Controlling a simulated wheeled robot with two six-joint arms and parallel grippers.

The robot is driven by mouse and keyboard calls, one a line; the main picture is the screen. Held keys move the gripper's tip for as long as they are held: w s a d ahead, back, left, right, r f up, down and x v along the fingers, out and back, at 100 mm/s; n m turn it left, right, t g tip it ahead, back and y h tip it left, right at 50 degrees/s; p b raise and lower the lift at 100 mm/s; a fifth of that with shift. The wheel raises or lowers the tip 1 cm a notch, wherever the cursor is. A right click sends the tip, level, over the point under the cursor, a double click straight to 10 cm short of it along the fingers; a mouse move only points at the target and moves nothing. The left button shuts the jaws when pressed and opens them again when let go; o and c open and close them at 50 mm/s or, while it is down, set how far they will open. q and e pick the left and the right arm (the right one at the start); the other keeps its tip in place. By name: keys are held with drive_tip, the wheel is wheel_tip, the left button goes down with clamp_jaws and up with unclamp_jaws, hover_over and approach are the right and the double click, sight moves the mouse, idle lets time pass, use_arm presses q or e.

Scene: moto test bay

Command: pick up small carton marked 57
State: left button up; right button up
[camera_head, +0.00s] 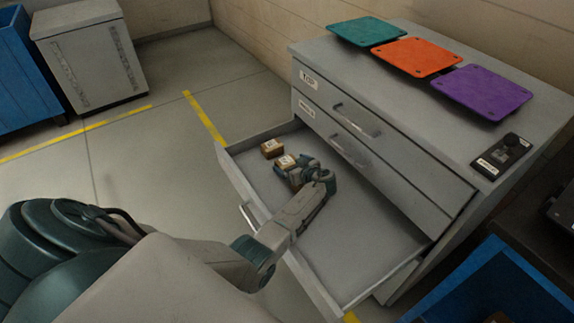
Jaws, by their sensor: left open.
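Two small brown cartons with white labels sit in the open bottom drawer (355,235) of the grey cabinet. The farther carton (272,148) stands near the drawer's back left corner. The nearer carton (286,161) is right at my left gripper (289,172). The label marks are too small to read, so I cannot tell which is 57. My left gripper is open, reaching into the drawer over its front wall. Its fingers partly cover the nearer carton; I cannot tell whether they touch it. My right gripper is not in view.
The cabinet top holds a teal plate (368,31), an orange plate (418,57), a purple plate (482,91) and a dark switch box (503,156). A blue bin (490,285) stands at lower right. The drawer's right part is empty.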

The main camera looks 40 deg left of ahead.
use_arm(q)
drive_tip(key=shift+x, duration=1.25)
drive_tip(key=c, duration=1.2)
drive_tip(key=shift+o, duration=0.2)
drive_tip(key=shift+r, duration=0.1)
